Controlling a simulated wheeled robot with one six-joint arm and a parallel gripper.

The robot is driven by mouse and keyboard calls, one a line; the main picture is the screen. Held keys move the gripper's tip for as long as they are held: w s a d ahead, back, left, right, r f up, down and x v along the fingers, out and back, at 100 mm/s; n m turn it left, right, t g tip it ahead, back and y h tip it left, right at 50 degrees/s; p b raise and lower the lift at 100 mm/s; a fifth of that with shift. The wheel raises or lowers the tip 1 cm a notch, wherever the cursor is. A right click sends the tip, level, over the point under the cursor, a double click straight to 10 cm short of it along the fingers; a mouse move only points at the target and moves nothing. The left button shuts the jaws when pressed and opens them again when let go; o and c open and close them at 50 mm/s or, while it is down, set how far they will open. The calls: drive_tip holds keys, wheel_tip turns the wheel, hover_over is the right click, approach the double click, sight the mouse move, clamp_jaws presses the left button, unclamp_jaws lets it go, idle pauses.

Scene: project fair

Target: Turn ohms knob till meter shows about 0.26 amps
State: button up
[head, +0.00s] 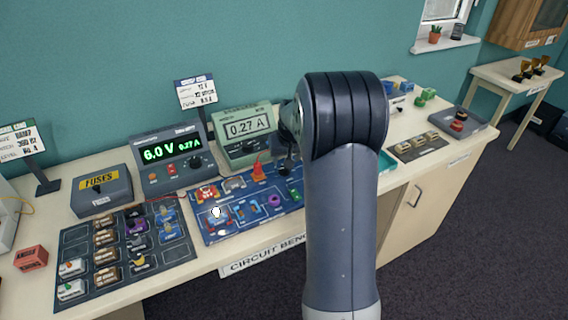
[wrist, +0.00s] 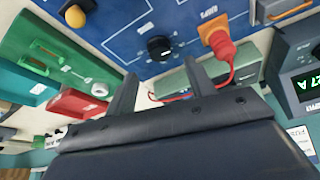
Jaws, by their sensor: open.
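The grey-green meter (head: 250,127) stands at the back of the bench and reads 0.27 A. A round black knob (wrist: 159,48) sits on the blue circuit board (head: 207,236), below small lettering too small to read; I take it for the ohms knob. My gripper (wrist: 161,73) is open and empty in the wrist view. Its fingertips lie either side of the knob in the picture, a little short of it, with no contact visible. In the head view my arm and gripper cover the knob.
A power supply (head: 168,158) left of the meter shows 6.0 V and 0.27 A. An orange-red plug (wrist: 216,41) with a red lead stands close beside the knob. A white bulb (head: 216,212) sits on the board. A dark parts tray (head: 75,240) lies left.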

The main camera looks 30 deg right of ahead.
sight(285, 169)
drive_tip(key=shift+p+x, duration=0.4)
drive_tip(key=shift+x, duration=2.6)
drive_tip(key=shift+c, duration=0.4)
drive_tip(key=c, duration=0.9)
